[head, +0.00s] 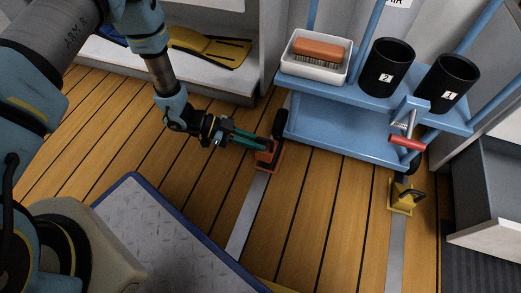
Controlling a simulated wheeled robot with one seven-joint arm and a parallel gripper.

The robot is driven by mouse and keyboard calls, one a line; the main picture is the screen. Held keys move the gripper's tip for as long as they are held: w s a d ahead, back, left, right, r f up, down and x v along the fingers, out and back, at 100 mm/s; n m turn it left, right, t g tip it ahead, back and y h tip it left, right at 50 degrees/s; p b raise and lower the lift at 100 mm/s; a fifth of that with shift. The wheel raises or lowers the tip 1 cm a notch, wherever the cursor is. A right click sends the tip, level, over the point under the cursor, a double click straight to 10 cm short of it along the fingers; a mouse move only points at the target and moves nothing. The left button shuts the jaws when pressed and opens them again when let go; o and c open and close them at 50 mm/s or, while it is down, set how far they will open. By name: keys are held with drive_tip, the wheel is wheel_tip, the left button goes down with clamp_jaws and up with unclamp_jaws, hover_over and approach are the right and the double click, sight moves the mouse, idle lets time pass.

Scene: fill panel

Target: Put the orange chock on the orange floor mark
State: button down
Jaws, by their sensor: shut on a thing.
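The orange chock (268,160) is at the left wheel (279,124) of the blue cart, at the top end of a grey floor strip. My gripper (262,145), with teal fingers, reaches it from the left and is shut on its upper part. The fingers hide some of the chock. I cannot tell whether it rests on the floor or touches the wheel. I cannot make out an orange floor mark in this view.
The blue cart (340,132) carries a white tray (303,67) with a brush and two black cups (387,70). A blue-edged platform (165,235) is at lower left. Wooden floor (325,215) between the strips is clear.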

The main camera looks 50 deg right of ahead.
sight(267, 156)
drive_tip(key=f+b, duration=0.1)
drive_tip(key=f, duration=0.1)
drive_tip(key=s+f+b, duration=0.1)
drive_tip(key=shift+s+d+b, duration=0.1)
drive_tip(key=shift+d+b, duration=0.2)
drive_tip(key=shift+b, duration=0.05)
drive_tip(key=shift+f, duration=0.3)
drive_tip(key=shift+r, duration=0.1)
drive_tip(key=c, duration=1.3)
unclamp_jaws()
drive_tip(key=shift+c, duration=0.2)
drive_tip(key=o, duration=0.4)
drive_tip(key=shift+o, duration=0.2)
